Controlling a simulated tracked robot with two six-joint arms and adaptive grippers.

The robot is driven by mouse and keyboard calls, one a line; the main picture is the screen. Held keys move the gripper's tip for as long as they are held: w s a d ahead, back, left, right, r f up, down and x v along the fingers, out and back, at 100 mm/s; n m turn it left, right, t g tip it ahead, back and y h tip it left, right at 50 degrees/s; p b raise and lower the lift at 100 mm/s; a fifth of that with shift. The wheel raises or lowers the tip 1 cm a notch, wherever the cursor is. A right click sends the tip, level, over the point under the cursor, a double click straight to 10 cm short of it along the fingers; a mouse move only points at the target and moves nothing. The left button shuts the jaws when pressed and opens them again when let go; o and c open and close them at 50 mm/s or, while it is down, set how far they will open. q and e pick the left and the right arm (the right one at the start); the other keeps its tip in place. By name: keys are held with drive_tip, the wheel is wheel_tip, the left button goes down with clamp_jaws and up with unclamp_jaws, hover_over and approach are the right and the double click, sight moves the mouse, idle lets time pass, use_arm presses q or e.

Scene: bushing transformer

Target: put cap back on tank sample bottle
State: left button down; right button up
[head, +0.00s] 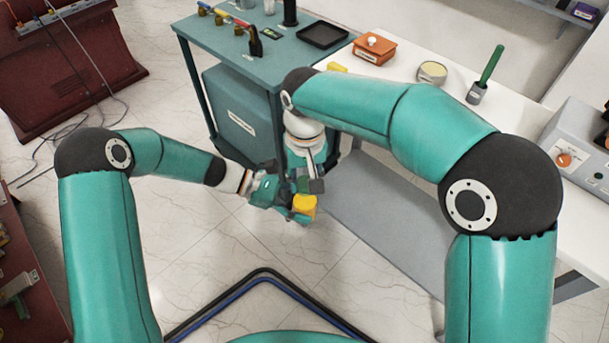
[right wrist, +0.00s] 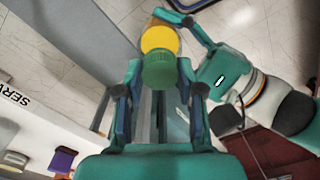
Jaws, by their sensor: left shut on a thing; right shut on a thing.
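The yellow sample bottle (head: 304,206) is in my left gripper (head: 291,206), held in the air beside the workbench. The bottle also shows in the right wrist view (right wrist: 160,38), with a left gripper finger beside it. My right gripper (head: 308,184) is just above the bottle in the head view. In the right wrist view my right gripper (right wrist: 158,76) is shut on the green ribbed cap (right wrist: 158,68). The cap overlaps the near end of the bottle in that view. I cannot tell whether cap and bottle touch, and the bottle's mouth is hidden.
A teal cart (head: 232,73) with a black tray (head: 322,35) stands behind the grippers. The white workbench (head: 432,105) at right carries an orange box (head: 374,50), a round tin (head: 432,72) and a green-handled tool (head: 490,66). Open tiled floor lies below the grippers.

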drive_tip(key=m, duration=0.7)
drive_tip(key=shift+a, duration=0.1)
drive_tip(key=m, duration=0.6)
drive_tip(key=shift+w+f+m, duration=0.1)
drive_tip(key=shift+m, duration=0.2)
drive_tip(key=m, duration=0.8)
drive_tip(key=shift+m, duration=0.3)
drive_tip(key=m, duration=0.7)
drive_tip(key=shift+w, duration=0.15)
